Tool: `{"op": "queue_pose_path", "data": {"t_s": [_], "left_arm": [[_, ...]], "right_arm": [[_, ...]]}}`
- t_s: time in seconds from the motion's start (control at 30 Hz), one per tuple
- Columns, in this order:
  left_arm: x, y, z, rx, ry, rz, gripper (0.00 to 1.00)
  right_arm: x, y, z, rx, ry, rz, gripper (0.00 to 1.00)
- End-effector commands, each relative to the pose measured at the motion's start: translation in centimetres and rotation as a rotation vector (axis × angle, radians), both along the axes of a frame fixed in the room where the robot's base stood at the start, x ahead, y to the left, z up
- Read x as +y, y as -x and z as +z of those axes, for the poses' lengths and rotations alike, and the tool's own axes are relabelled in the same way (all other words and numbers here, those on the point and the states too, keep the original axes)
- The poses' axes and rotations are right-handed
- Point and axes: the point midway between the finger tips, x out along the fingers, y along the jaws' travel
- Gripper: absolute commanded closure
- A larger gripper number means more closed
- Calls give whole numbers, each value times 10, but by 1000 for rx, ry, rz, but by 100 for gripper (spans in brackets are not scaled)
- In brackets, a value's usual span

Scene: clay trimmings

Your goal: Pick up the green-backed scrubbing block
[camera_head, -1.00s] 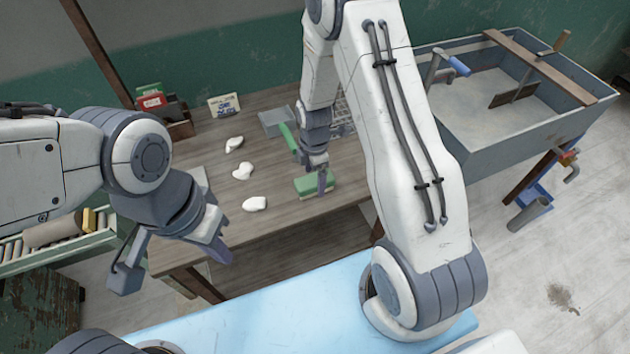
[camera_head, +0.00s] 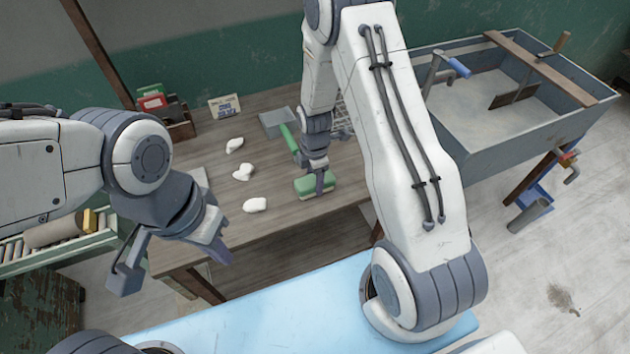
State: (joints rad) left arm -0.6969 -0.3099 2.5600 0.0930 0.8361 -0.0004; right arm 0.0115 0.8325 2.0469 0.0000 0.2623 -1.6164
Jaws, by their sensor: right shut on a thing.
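The green-backed scrubbing block (camera_head: 310,186) is near the front right of the wooden table, with a green top and a paler lower part. My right gripper (camera_head: 319,184) reaches down over it from above and is shut on it, partly covering its right side. I cannot tell whether the block is clear of the tabletop. My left gripper (camera_head: 176,266) hangs in front of the table's left front corner, away from the block. Its two fingers are wide apart with nothing between them.
Several white clay trimmings (camera_head: 243,172) lie on the wooden table (camera_head: 290,215) left of the block. A grey dustpan (camera_head: 277,122) and a green handle (camera_head: 289,137) are behind. A sign card (camera_head: 224,106) stands at the back. A large sink (camera_head: 520,100) stands right.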

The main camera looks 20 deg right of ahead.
Motion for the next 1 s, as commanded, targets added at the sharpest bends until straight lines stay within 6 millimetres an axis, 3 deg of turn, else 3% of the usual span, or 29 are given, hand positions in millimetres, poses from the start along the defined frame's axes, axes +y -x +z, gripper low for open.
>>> {"op": "queue_pose_path", "data": {"t_s": [0.27, 0.7, 1.0], "left_arm": [[0, 0, -10, 0, 0, 0, 100], [0, 0, -25, 0, 0, 0, 100], [0, 0, -27, 0, 0, 0, 100]], "right_arm": [[0, -2, 37, -7, 0, 0, 100], [-65, 69, 92, -4, 1, -5, 100], [-79, 85, 106, -1, 0, -1, 100]]}}
